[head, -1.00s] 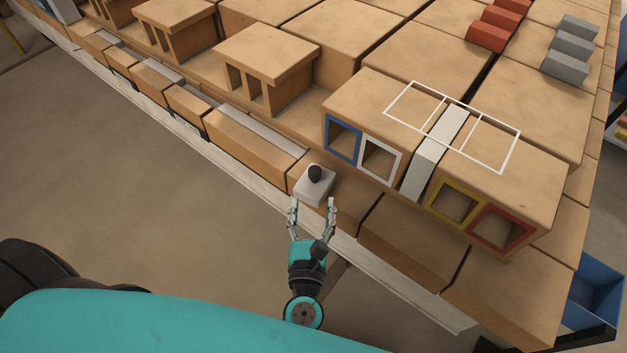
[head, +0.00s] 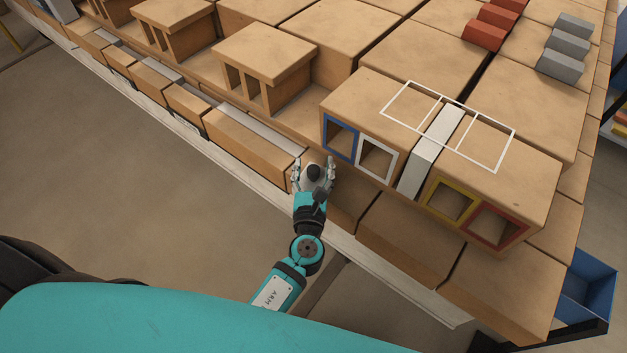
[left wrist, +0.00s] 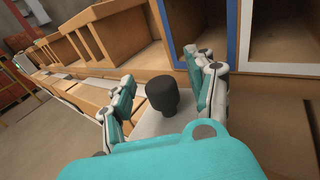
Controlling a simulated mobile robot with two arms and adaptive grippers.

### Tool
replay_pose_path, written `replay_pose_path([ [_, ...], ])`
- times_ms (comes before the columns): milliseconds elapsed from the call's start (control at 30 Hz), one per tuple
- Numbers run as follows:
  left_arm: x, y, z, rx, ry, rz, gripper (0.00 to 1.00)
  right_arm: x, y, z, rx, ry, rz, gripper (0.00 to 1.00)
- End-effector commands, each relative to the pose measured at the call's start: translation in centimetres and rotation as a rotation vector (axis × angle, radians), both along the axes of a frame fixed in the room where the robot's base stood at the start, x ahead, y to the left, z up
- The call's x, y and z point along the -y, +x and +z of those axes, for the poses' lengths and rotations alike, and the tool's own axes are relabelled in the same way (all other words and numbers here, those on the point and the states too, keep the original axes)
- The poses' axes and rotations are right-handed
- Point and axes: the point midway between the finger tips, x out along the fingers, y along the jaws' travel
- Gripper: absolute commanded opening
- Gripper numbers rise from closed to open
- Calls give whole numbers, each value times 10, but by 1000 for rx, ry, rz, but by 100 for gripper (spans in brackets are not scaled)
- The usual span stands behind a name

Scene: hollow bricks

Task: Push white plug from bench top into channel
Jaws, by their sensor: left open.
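The white plug (head: 307,184) is a pale block with a black knob (head: 314,172). It sits on the bench top (head: 352,195), in front of the brick with framed openings. In the left wrist view the knob (left wrist: 162,95) stands on the plug's pale top (left wrist: 148,126). My left gripper (head: 313,163) is open, its fingers on either side of the plug and knob; contact cannot be told. The white-framed channel opening (head: 395,170) lies right of and beyond the plug, beside the blue-framed opening (head: 325,136). My right gripper is not in view.
Yellow-framed (head: 428,200) and red-framed (head: 489,245) openings lie farther right. A white slab (head: 430,150) separates the two pairs. A long hollow brick (head: 240,150) lies left along the bench edge. A blue bin (head: 590,285) stands at lower right.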

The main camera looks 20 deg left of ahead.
Motion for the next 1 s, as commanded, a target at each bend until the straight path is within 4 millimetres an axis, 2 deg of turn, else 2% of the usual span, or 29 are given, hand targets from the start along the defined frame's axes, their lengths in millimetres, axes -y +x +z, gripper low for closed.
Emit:
replay_pose_path([
  [67, 0, 0, 0, -1, 0, 0, 57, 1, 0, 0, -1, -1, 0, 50],
  [500, 0, -1, 0, 0, 0, 0, 1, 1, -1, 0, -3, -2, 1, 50],
  [1000, 0, -1, 0, -1, 1, 0, 0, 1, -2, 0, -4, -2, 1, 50],
])
